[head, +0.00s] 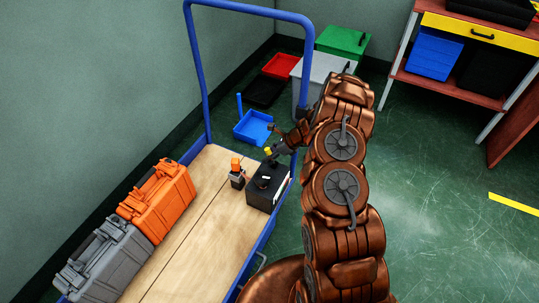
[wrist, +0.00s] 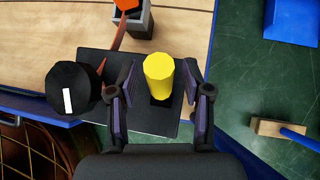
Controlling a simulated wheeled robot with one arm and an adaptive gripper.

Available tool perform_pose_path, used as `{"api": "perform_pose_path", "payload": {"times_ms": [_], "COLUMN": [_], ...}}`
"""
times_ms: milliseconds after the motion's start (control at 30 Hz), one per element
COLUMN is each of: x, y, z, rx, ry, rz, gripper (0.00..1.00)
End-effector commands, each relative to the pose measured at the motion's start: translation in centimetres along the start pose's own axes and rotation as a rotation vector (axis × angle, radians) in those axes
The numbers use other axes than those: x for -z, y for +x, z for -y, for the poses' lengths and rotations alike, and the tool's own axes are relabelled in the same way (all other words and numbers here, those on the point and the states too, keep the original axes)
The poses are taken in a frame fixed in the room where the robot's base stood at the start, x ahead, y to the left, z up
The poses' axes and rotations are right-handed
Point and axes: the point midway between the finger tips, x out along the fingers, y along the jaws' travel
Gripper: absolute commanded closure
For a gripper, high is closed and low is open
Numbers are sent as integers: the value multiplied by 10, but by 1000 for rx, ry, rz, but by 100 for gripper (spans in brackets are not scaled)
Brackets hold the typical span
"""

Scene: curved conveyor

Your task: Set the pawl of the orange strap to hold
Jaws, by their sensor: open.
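A black box (head: 264,196) stands on the trolley deck near the handle end. In the wrist view its dark top (wrist: 140,123) carries a yellow cylinder (wrist: 159,72) and a round black knob (wrist: 75,75) with a white mark. An orange-red strap (wrist: 119,38) runs from a grey block with an orange top (wrist: 128,5) towards the box; its near end is partly hidden. The block also shows in the head view (head: 237,177). My gripper (wrist: 160,78) is open, with one finger on each side of the yellow cylinder and visible gaps. I cannot tell which part is the pawl.
The trolley has a wooden deck (head: 190,230) and a tall blue handle (head: 203,75). An orange case (head: 158,205) and a grey case (head: 105,262) stand along its left side. A blue tray (head: 253,127) and other bins lie on the floor beyond.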

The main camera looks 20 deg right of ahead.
Motion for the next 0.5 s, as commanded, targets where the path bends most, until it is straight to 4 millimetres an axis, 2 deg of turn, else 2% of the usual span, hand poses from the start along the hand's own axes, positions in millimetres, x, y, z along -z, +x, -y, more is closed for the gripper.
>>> {"api": "perform_pose_path", "payload": {"times_ms": [167, 500], "x": [0, 0], "y": [-18, -76], "z": [1, 1], "rx": [3, 3], "ry": [0, 1], "rz": [1, 1], "gripper": [50, 50]}}
